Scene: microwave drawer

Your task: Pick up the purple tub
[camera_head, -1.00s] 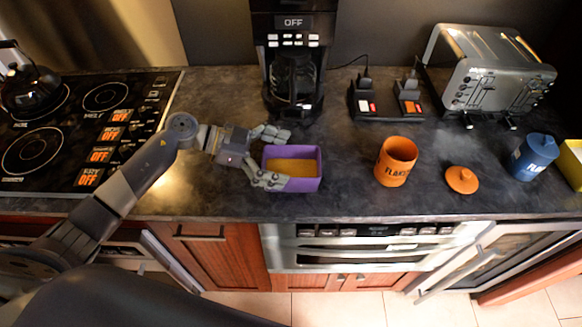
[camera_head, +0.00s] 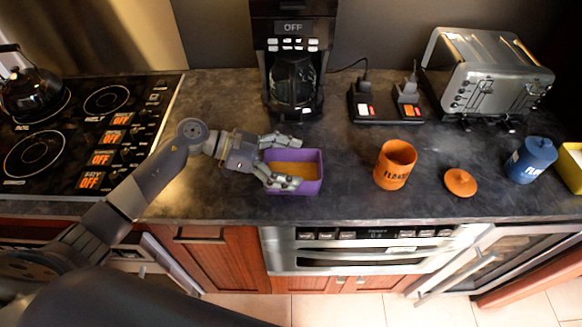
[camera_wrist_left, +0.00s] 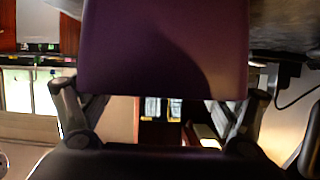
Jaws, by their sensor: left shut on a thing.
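The purple tub (camera_head: 310,185) is on the dark counter below the coffee maker in the head view, with an orange-yellow inside. My left gripper (camera_head: 284,160) comes in from the left, one finger along the tub's far side and the other at its near side, and it is shut on the tub. In the left wrist view the purple tub (camera_wrist_left: 165,50) fills the upper middle between the fingers. I cannot tell whether the tub's base touches the counter. My right gripper is not in view.
A coffee maker (camera_head: 292,60) stands behind the tub. An orange canister (camera_head: 394,166), its lid (camera_head: 460,182), a blue canister (camera_head: 531,160) and a toaster (camera_head: 490,75) are to the right. A stove (camera_head: 80,135) with a kettle (camera_head: 30,92) is left. The counter between tub and orange canister is clear.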

